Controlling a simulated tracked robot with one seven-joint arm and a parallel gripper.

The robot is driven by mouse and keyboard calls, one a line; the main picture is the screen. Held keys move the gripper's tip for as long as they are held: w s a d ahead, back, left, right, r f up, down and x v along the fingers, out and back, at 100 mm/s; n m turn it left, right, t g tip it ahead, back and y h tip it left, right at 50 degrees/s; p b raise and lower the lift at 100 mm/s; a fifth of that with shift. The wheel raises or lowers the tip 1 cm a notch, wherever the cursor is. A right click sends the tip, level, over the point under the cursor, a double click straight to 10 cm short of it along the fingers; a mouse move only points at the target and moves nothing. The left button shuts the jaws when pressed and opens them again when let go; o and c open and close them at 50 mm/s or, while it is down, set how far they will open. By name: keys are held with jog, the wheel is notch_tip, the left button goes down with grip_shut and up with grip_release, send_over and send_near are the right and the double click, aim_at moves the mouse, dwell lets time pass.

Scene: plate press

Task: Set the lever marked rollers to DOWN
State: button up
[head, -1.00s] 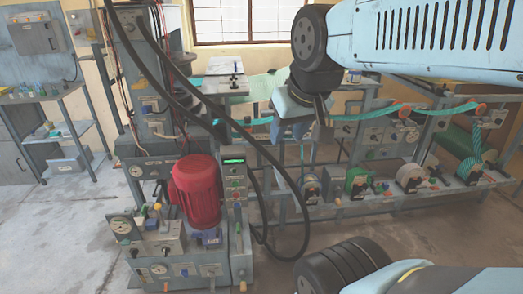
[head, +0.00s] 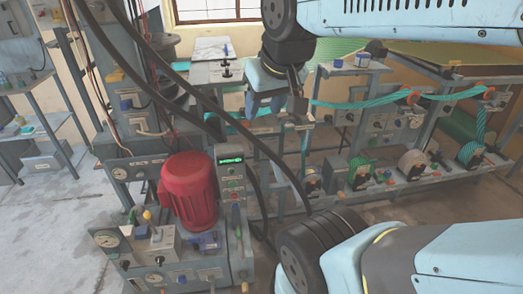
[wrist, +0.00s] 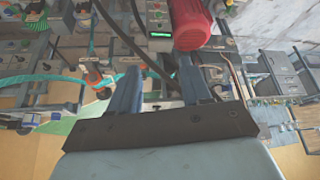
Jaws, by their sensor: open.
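I cannot pick out the lever marked rollers, because the labels are too small to read. Several small levers and knobs show in the head view, among them a yellow-tipped lever (head: 147,216) on the low panel in front of the red motor (head: 190,190). More controls sit on the rear frame. My gripper (head: 292,110) hangs from the arm in the upper middle of the head view. In the wrist view my gripper (wrist: 160,76) shows two blue fingers spread apart with nothing between them. It is not visibly touching any lever.
Thick black hoses (head: 225,115) cross in front of the press. The rear frame carries teal webbing (head: 375,105) and several rollers. A blue-grey shelf (head: 40,140) stands at the left. Open concrete floor (head: 65,225) lies at lower left.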

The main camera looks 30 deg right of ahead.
jog(key=shift+o, duration=0.7)
jog(key=shift+w, duration=0.25)
jog(key=m+g+h, duration=0.1)
jog(key=m+h, duration=0.1)
jog(key=m, duration=0.4)
send_over(272, 155)
jog(key=s+a, duration=0.2)
jog(key=s, duration=0.2)
notch_tip(272, 155, down, 32)
jog(key=x, duration=1.2)
jog(key=shift+d+f, duration=0.1)
jog(key=shift+f, duration=0.25)
jog(key=shift+s, duration=0.1)
grip_shut()
